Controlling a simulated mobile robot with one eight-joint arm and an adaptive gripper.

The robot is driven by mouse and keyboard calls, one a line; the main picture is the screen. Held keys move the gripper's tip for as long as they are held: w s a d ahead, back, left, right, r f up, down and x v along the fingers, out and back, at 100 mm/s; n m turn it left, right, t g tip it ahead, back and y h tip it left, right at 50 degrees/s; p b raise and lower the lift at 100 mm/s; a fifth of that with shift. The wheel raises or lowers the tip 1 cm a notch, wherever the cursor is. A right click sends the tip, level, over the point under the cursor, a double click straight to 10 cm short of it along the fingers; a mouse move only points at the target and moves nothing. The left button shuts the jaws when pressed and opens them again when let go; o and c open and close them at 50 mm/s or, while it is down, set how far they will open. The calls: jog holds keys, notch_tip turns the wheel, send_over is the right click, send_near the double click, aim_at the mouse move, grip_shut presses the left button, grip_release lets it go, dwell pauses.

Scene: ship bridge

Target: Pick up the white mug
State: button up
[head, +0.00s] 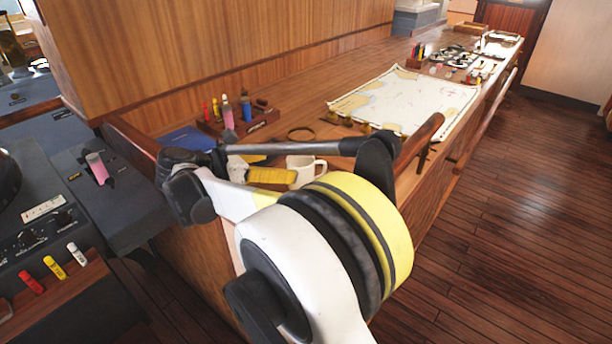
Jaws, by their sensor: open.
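The white mug (305,167) stands on the wooden chart counter (345,59), near its close end. Its handle points right. My arm's dark tube crosses just behind or above its rim, and my yellow-banded joint covers its lower part. My gripper's fingers cannot be made out; they are out of the picture or hidden behind my own arm links, so their place relative to the mug does not show.
A chart (415,100) lies flat beyond the mug. A wooden pen holder (238,124) and a blue book (188,139) are to the left. A wooden rail (418,141) edges the counter. The floor on the right (520,220) is clear.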

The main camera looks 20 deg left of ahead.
aim_at(289, 165)
jog(key=b+x, duration=0.1)
jog(key=x, duration=0.2)
jog(key=shift+w+d+f, duration=0.15)
jog(key=shift+d+f, duration=0.05)
jog(key=shift+f, duration=0.1)
jog(key=b+x, duration=0.3)
jog(key=x, duration=0.1)
jog(key=shift+d+f, duration=0.15)
jog(key=shift+f, duration=0.15)
jog(key=shift+w+d+f, duration=0.1)
jog(key=shift+w+d, duration=0.05)
jog(key=shift+w, duration=0.15)
jog(key=c, duration=1.5)
